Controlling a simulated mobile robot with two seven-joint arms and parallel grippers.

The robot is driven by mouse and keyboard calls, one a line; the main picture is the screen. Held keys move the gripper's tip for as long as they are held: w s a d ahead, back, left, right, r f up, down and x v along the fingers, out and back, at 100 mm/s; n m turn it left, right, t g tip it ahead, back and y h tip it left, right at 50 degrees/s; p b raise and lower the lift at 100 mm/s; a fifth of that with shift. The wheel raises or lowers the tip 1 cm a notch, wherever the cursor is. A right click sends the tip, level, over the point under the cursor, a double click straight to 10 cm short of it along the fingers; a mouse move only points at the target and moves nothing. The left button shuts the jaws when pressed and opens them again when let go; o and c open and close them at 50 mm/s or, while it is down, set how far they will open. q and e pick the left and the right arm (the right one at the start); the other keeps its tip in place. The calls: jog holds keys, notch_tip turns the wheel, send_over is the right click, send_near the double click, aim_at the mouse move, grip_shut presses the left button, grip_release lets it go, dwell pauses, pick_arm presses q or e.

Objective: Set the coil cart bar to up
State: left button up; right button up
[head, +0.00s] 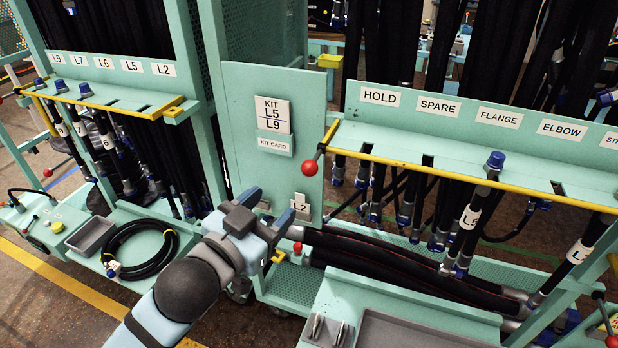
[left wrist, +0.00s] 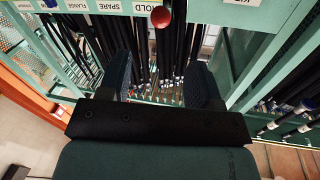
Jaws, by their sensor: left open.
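Several yellow bars with red knobs show, and I cannot tell for sure which is the coil cart bar. One yellow bar (head: 470,172) runs across the front of the HOLD–SPARE rack, with a red knob (head: 310,168) at its left end. That knob also shows in the left wrist view (left wrist: 160,16), beyond my open fingers. A second red knob (head: 297,247) with a short yellow piece (head: 278,257) sits low, just right of my left gripper. My left gripper (head: 268,208) is open and empty, in front of the kit card panel, apart from the upper knob. My right gripper is not in view.
The kit panel (head: 270,120) stands behind my left gripper. Long black hoses (head: 400,262) lie in a mesh tray at centre. A grey tray (head: 410,330) is at front.

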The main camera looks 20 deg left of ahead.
aim_at(305, 171)
pick_arm(q)
jog(key=b+x, duration=0.3)
jog(key=x, duration=0.8)
jog(key=shift+r, duration=0.15)
jog(key=shift+w+d, duration=0.15)
jog(key=shift+w, duration=0.5)
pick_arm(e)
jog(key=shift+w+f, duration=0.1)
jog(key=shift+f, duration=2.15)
pick_arm(q)
jog(key=shift+c, duration=0.4)
grip_shut()
